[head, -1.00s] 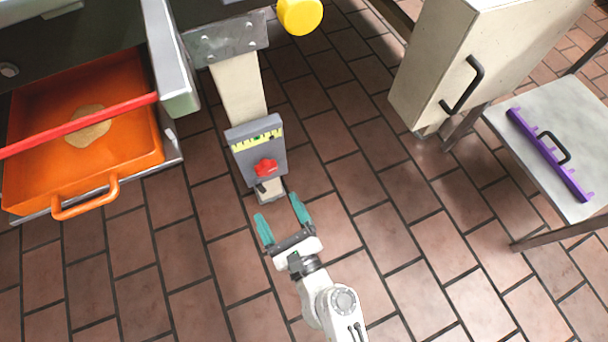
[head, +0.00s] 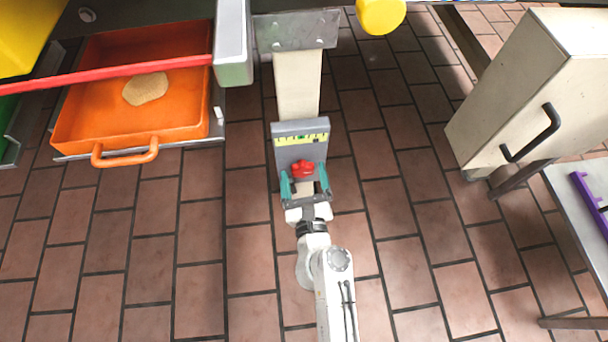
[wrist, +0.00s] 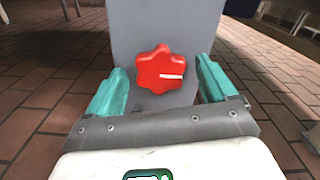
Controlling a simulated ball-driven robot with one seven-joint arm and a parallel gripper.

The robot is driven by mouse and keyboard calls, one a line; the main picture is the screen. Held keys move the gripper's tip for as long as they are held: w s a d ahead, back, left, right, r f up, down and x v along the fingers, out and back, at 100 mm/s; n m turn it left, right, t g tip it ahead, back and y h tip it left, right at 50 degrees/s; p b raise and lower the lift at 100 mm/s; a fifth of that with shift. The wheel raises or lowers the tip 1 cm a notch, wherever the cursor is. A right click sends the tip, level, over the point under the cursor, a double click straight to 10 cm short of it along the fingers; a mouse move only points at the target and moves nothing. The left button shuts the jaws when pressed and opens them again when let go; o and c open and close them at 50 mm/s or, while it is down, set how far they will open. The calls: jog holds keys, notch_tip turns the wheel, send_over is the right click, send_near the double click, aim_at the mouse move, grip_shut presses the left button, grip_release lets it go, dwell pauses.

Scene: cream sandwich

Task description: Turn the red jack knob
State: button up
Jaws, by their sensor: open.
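The red jack knob (head: 302,169) sits on a grey panel (head: 288,150) with a yellow-green scale (head: 301,139) above it. In the wrist view the lobed red knob (wrist: 161,70) faces me, with a white mark pointing right. My gripper (head: 305,180) is open, its teal fingers to the left and right of the knob. In the wrist view the gripper (wrist: 162,92) shows gaps between both fingers and the knob; I see no contact. The fingertips appear close to the panel.
An orange tray (head: 180,125) with a tan round piece and a red bar stands at left. A cream cabinet (head: 530,90) with a black handle and a table (head: 580,225) holding a purple piece (head: 590,205) stand at right. The brick floor around the arm is clear.

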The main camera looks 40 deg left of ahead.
jog(key=shift+w+a, duration=0.1)
jog(key=c, duration=1.1)
